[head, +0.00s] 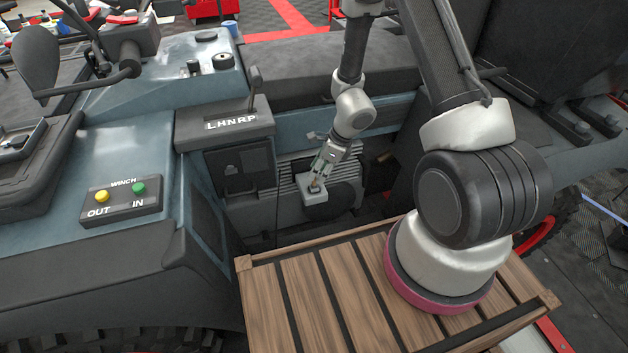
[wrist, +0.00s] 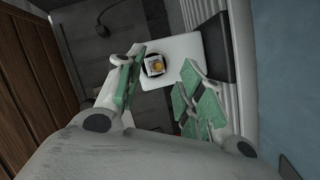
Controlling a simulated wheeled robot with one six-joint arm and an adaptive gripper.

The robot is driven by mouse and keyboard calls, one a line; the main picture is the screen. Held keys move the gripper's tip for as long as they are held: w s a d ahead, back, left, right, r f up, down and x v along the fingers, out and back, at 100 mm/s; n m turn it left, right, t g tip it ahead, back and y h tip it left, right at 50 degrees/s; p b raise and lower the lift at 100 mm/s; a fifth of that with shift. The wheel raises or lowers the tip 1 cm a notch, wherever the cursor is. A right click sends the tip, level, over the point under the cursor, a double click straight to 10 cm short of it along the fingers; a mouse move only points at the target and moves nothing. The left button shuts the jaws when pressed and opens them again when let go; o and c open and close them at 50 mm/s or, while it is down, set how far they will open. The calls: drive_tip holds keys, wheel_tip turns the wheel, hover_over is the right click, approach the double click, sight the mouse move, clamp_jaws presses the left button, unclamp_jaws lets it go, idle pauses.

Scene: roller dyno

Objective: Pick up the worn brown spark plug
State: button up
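The worn spark plug (wrist: 156,66) shows in the wrist view as a small orange-brown end with a pale surround in a dark round hole. It sits in the top of a light grey block (wrist: 184,48). In the head view, a small brown tip (head: 315,186) shows above the same block (head: 314,197), below my gripper (head: 318,176). In the wrist view my gripper (wrist: 164,62) is open, with its green-padded fingers apart and the plug between and beyond their tips. Nothing is held. The plug's lower part is hidden in the block.
The block is beside a ribbed grey engine part (head: 290,180) in the vehicle's side recess. A shift-lever box (head: 225,123) stands to the left, and a winch switch panel (head: 121,199) is farther left. A slatted wooden deck (head: 310,290) lies in front, under my arm.

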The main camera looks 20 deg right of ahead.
sight(314, 182)
drive_tip(key=x, duration=0.4)
drive_tip(key=shift+s+a, duration=0.1)
drive_tip(key=shift+a, duration=0.05)
clamp_jaws()
drive_tip(key=shift+r, duration=0.15)
